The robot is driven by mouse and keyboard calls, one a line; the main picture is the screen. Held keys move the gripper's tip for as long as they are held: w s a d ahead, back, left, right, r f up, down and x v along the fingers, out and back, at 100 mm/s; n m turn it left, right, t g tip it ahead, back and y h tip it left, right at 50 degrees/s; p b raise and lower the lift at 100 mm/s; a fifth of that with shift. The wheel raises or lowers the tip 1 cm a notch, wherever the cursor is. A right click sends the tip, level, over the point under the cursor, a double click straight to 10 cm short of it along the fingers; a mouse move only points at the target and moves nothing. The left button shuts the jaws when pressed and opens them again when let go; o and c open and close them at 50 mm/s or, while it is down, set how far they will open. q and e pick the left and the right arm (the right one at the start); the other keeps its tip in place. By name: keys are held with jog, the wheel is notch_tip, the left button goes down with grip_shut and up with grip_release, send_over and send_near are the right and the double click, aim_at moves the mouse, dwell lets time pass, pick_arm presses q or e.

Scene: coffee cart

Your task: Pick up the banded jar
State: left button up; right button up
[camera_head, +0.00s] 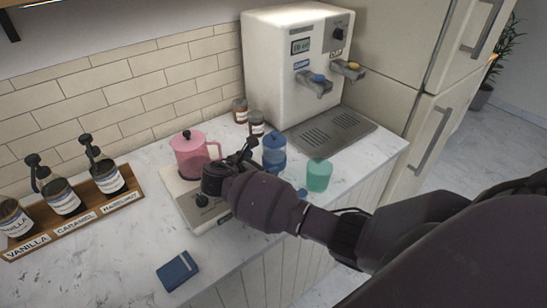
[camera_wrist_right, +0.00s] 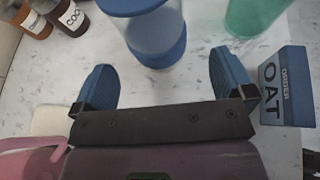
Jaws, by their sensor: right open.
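The banded jar (camera_head: 274,152) stands upright on the marble counter in front of the white dispenser, with a blue lid and a blue band. In the right wrist view the jar (camera_wrist_right: 158,42) is just ahead of the fingers, its top cut off by the frame. My right gripper (camera_head: 243,153) is beside the jar on its left in the head view. In the wrist view the right gripper (camera_wrist_right: 162,75) has its blue-padded fingers wide apart, with bare counter between them. My left gripper is not in view.
A green cup (camera_head: 319,175) stands right of the jar, near a blue OAT order block (camera_wrist_right: 285,85). A pink pitcher (camera_head: 190,155) is on the left, and small brown jars (camera_head: 257,122) stand behind. The white dispenser (camera_head: 295,65) is at the back.

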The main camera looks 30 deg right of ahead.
aim_at(266, 158)
jog(key=shift+w+d+f, duration=0.2)
jog(key=shift+d, duration=0.2)
jog(key=shift+w+d+f, duration=0.1)
jog(key=shift+d, duration=0.25)
jog(key=x, duration=0.4)
jog(key=shift+w+p, duration=0.25)
jog(key=shift+p, duration=0.05)
jog(key=shift+w+d, duration=0.1)
jog(key=shift+d, duration=0.2)
jog(key=c, duration=1.2)
jog(key=shift+c, duration=0.2)
